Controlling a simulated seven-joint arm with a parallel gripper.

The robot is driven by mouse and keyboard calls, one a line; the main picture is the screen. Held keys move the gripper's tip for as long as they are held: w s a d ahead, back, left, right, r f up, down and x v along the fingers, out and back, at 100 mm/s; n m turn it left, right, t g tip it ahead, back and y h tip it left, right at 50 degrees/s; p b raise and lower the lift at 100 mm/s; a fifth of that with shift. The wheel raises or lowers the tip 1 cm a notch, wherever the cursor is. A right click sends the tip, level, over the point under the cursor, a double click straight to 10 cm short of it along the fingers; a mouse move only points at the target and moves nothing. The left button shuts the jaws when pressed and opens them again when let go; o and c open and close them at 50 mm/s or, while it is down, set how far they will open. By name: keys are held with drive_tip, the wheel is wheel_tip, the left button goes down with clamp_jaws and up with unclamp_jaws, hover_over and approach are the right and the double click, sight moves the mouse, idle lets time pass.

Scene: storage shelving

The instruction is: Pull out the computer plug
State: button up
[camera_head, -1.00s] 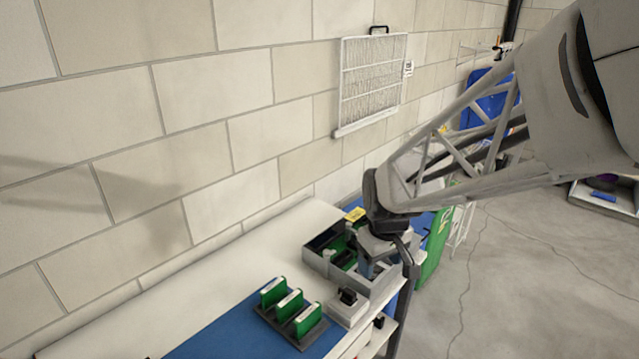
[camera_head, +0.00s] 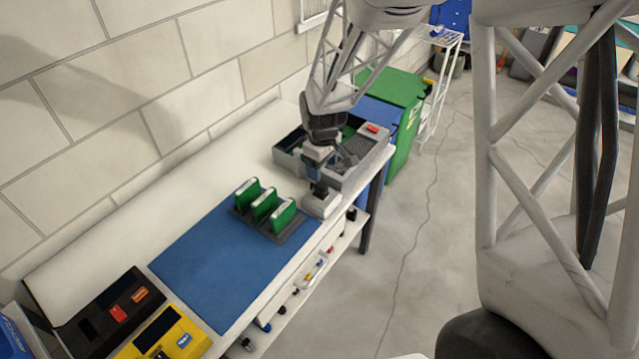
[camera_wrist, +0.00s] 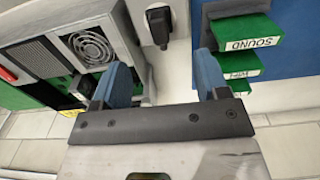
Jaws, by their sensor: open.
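The black computer plug (camera_wrist: 159,24) sits on a small white box in the wrist view, with a dark cord running from it toward my gripper. In the head view the plug (camera_head: 319,189) is small on top of the white box (camera_head: 321,205). The grey open computer case (camera_head: 368,162) stands right behind it; its fan grille side (camera_wrist: 90,45) fills the left of the wrist view. My gripper (camera_wrist: 164,72) is open, its blue fingers apart, with the plug and cord in line with the gap. In the head view my gripper (camera_head: 314,172) hangs just above the plug.
Green cards (camera_head: 264,204), one labelled SOUND (camera_wrist: 252,42), stand in a dark rack beside the box. A blue mat (camera_head: 215,265) covers the near bench.

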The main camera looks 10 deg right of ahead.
sight(321, 186)
drive_tip(key=shift+w+f, duration=0.2)
drive_tip(key=shift+f, duration=0.2)
drive_tip(key=shift+f, duration=0.1)
drive_tip(key=shift+f, duration=4.35)
drive_tip(key=shift+c, duration=0.3)
clamp_jaws()
drive_tip(key=shift+r, duration=0.85)
drive_tip(key=shift+r, duration=1.05)
